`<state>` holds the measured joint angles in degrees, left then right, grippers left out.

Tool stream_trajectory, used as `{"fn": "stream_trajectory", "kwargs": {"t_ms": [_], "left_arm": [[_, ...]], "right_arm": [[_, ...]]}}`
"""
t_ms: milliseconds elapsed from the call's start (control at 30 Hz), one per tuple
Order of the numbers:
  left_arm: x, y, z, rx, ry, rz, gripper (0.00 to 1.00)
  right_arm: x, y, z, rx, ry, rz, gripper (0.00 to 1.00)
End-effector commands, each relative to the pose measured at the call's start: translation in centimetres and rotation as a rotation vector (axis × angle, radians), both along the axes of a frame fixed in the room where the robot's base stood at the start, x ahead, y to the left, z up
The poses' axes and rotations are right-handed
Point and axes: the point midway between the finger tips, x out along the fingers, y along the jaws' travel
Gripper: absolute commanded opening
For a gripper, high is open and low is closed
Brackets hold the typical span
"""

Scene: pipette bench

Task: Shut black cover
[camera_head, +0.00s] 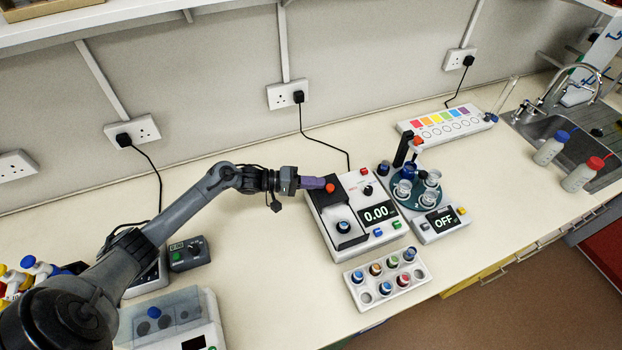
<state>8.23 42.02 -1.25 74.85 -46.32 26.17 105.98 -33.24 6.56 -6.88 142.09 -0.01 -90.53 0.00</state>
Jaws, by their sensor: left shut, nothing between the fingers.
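The black cover (322,199) is at the back left of a white instrument (377,232) whose display reads 0.00. The cover looks raised or slid back: a dark recessed bay with a round blue-topped piece (343,226) shows in front of it. My left gripper (325,184) comes in from the left with its purple fingers shut and empty. Its tips are at the cover's upper edge, by a small red-orange knob (330,188); I cannot tell whether they touch. The fingers hide part of the cover's back edge. My right gripper is not in view.
A round stirrer with glass vessels (417,190) and a display reading OFF stands close to the right. A white rack of coloured vials (387,279) sits in front. A black cable (325,140) runs behind. Free bench lies to the instrument's left.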

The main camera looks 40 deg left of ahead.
Motion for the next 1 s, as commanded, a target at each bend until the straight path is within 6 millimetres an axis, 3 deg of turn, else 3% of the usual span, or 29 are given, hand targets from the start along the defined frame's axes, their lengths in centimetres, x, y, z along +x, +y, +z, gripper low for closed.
{"fn": "stream_trajectory", "kwargs": {"t_ms": [267,433,800,1000], "left_arm": [[0.0,0.0,0.0,0.0,0.0,0.0,0.0],[-0.5,-1.0,0.5,-0.004,0.002,-0.001,0.0],[-3.3,-7.0,0.8,-0.006,0.004,-0.001,0.0],[-4.8,-10.3,0.5,-0.005,0.002,-0.001,0.0]], "right_arm": [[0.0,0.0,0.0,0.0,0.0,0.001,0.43],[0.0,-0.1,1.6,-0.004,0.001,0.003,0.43],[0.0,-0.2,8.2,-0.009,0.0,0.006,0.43],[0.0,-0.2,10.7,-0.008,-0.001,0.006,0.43]]}}
